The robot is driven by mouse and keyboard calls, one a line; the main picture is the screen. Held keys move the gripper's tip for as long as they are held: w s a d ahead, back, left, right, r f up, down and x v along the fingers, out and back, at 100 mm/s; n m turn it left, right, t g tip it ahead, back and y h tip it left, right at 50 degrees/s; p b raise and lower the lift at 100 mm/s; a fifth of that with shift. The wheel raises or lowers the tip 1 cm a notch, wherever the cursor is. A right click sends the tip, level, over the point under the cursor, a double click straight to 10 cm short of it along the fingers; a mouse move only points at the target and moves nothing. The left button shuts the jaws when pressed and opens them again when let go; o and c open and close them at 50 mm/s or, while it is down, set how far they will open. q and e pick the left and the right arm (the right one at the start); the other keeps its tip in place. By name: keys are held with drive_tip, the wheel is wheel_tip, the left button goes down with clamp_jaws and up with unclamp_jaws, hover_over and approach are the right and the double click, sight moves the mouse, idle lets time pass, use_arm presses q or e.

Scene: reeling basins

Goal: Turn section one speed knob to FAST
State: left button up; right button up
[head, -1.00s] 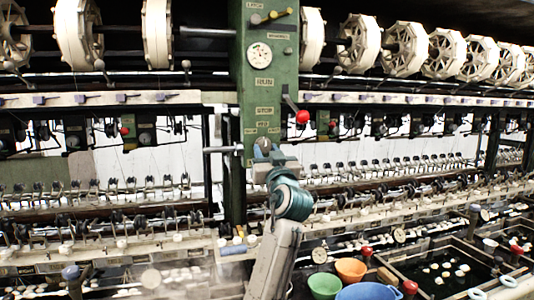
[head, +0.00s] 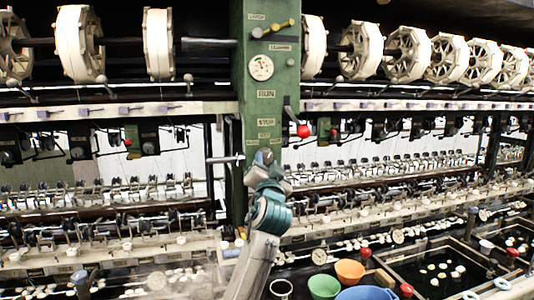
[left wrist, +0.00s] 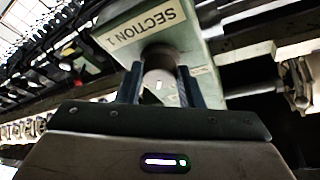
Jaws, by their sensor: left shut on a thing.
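The section one speed knob (left wrist: 160,80) is a round grey knob low on the green control column (head: 262,80). A "SECTION 1" label (left wrist: 140,28) is beside it in the left wrist view. My left gripper (left wrist: 160,92) has one finger on each side of the knob and is shut on it. In the head view my left gripper (head: 265,166) reaches up to the column's lower part and covers much of the knob (head: 264,155). The lettering around the knob is too small or hidden to read. My right gripper is not in view.
A lever with a red ball (head: 303,131) sticks out just right of the column, above my gripper. White reels (head: 410,52) line the top. Green (head: 323,287), orange (head: 350,270) and blue bowls and dark basins (head: 440,270) lie at lower right.

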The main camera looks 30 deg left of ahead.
use_arm(q)
drive_tip(key=shift+r+m+h+p, duration=0.25)
drive_tip(key=shift+m+h+p, duration=0.35)
drive_tip(key=shift+m+p, duration=0.55)
drive_tip(key=shift+f+m+p, duration=0.15)
drive_tip(key=shift+m+p, duration=0.35)
drive_tip(key=shift+m, duration=0.15)
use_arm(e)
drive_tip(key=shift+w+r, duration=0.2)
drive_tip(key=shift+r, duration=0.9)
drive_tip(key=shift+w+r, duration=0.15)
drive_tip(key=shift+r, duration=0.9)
use_arm(q)
drive_tip(key=shift+h, duration=0.3)
drive_tip(key=o, duration=1)
drive_tip(key=shift+c, duration=0.2)
drive_tip(key=shift+s, duration=0.15)
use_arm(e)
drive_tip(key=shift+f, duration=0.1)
